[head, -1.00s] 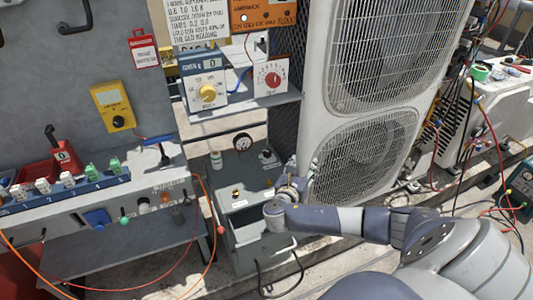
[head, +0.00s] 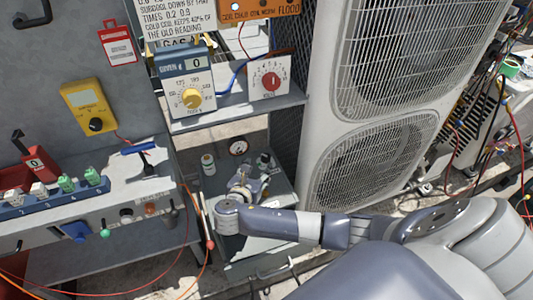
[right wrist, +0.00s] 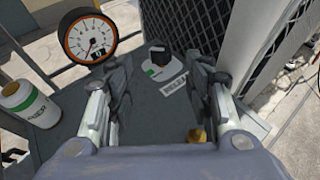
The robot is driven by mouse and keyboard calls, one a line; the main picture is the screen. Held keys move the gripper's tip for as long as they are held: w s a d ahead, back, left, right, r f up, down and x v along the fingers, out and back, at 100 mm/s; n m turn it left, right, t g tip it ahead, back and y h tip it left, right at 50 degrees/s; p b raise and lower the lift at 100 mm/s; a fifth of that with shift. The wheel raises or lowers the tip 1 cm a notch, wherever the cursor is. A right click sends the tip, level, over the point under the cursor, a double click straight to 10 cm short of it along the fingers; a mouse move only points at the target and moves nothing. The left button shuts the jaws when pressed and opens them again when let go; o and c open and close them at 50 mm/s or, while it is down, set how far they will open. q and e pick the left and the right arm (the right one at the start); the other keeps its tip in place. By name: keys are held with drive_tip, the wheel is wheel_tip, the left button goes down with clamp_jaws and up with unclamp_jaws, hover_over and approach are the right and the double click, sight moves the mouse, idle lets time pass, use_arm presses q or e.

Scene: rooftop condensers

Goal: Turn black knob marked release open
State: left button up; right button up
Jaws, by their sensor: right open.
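The black knob (right wrist: 158,54) stands on a round white base with a green mark, on top of a grey box (right wrist: 150,115). A small printed label (right wrist: 174,84) lies beside it; its words are too small to read. In the head view the knob (head: 264,160) is small, near the box's back right. My right gripper (head: 246,182) hangs over the box top, nearer to me than the knob. In the right wrist view my right gripper (right wrist: 160,88) is open, its fingers apart with the knob beyond the gap between them, apparently untouched. My left gripper is out of view.
A round dial gauge (right wrist: 88,36) and a white bottle with a green band (right wrist: 27,104) stand left of the knob. A brass-coloured fitting (right wrist: 197,136) sits near the right finger. A dark mesh panel (right wrist: 190,25) rises behind. The large condenser (head: 335,130) stands at the right.

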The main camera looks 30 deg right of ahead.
sight(265, 157)
drive_tip(key=x, duration=0.7)
drive_tip(key=shift+w+d+f+b, duration=0.15)
drive_tip(key=shift+d+b, duration=0.15)
drive_tip(key=shift+b, duration=0.1)
drive_tip(key=shift+x, duration=0.8)
drive_tip(key=c, duration=0.9)
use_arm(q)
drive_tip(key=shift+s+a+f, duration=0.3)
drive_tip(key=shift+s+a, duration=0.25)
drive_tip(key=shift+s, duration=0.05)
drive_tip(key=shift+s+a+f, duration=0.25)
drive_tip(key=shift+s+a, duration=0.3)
use_arm(e)
drive_tip(key=shift+c, duration=0.7)
